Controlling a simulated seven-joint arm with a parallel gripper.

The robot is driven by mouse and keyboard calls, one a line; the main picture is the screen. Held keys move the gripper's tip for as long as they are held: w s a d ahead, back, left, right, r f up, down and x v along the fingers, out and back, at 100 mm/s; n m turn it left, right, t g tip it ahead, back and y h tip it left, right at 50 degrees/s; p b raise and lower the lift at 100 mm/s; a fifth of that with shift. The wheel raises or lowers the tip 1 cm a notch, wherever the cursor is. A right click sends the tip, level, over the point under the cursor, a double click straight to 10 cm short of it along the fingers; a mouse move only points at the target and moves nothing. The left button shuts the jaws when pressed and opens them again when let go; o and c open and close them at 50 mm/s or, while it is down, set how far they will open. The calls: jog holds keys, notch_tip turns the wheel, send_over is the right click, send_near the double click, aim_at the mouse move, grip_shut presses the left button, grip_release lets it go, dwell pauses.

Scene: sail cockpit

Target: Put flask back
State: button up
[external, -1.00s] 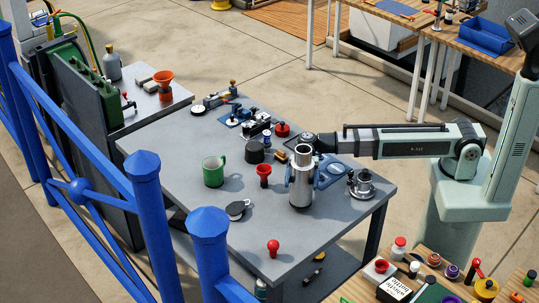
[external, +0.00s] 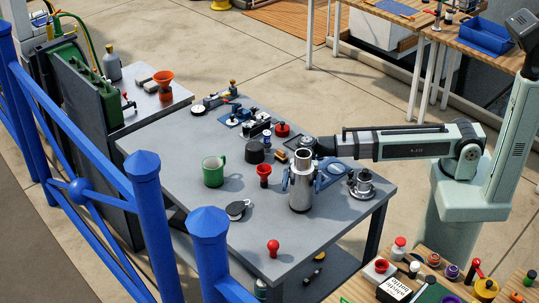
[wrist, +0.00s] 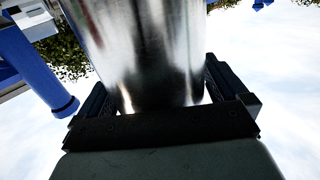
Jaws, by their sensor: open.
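The flask (external: 302,193) is a shiny steel cylinder standing upright on the grey table, near its right side. My gripper (external: 301,181) is open, with one finger on each side of the flask's middle. In the wrist view the flask (wrist: 145,45) fills the space between the open fingers of my gripper (wrist: 155,88). Whether either finger touches the steel is hard to tell. The flask's base is out of sight in the wrist view.
A blue plate (external: 333,174) lies just behind the flask, and a metal lidded pot (external: 362,185) stands to its right. A red funnel-like cup (external: 264,175), a green mug (external: 213,171) and a red knob (external: 273,248) are to the left and front. The front table area is mostly clear.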

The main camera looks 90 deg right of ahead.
jog(key=shift+r, duration=0.15)
jog(key=s+d, duration=0.1)
jog(key=d, duration=1.1)
jog(key=shift+s, duration=0.2)
